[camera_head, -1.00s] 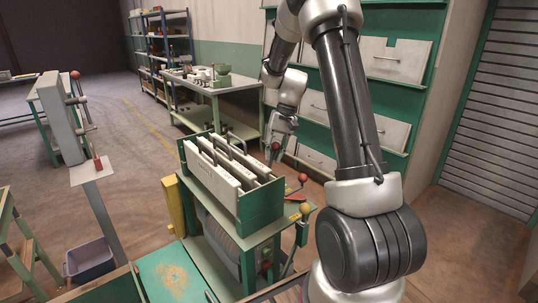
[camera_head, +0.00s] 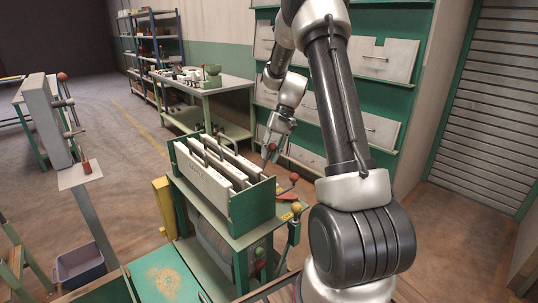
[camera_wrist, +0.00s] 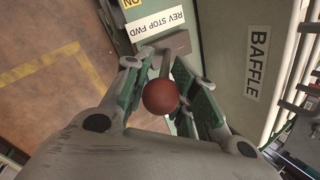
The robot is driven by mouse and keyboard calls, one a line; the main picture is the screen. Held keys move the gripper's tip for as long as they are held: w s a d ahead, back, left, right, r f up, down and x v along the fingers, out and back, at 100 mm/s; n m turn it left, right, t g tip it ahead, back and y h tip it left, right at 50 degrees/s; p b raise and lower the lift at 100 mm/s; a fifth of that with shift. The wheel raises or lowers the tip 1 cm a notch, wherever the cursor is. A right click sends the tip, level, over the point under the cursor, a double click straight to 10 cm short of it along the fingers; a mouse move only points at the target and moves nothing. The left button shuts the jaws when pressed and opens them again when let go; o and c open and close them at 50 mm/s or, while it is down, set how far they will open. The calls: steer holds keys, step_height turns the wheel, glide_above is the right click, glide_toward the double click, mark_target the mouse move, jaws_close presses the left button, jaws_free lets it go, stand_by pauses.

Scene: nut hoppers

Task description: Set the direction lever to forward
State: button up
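The direction lever ends in a dark red ball knob (camera_wrist: 160,97), with its shaft running up to a block under a white label reading REV STOP FWD (camera_wrist: 186,20). My gripper (camera_wrist: 156,72) is open around the lever, with one finger on each side of the knob. Gaps seem to show beside the knob; I cannot tell whether either finger touches it. In the head view the red knob (camera_head: 271,147) is at the tip of my gripper (camera_head: 272,143), behind the green hopper box (camera_head: 250,207). The lever's base is hidden there.
A BAFFLE label (camera_wrist: 257,62) is on the green panel at the right of the wrist view. Another red-knobbed lever (camera_head: 294,177) and a yellow knob (camera_head: 296,207) stand close by. A workbench (camera_head: 205,82) and a rack (camera_head: 385,80) stand behind.

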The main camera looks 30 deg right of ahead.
steer(key=shift+o, duration=0.2)
steer(key=s+v, duration=0.1)
steer(key=v, duration=1.1)
steer(key=shift+w, duration=0.45)
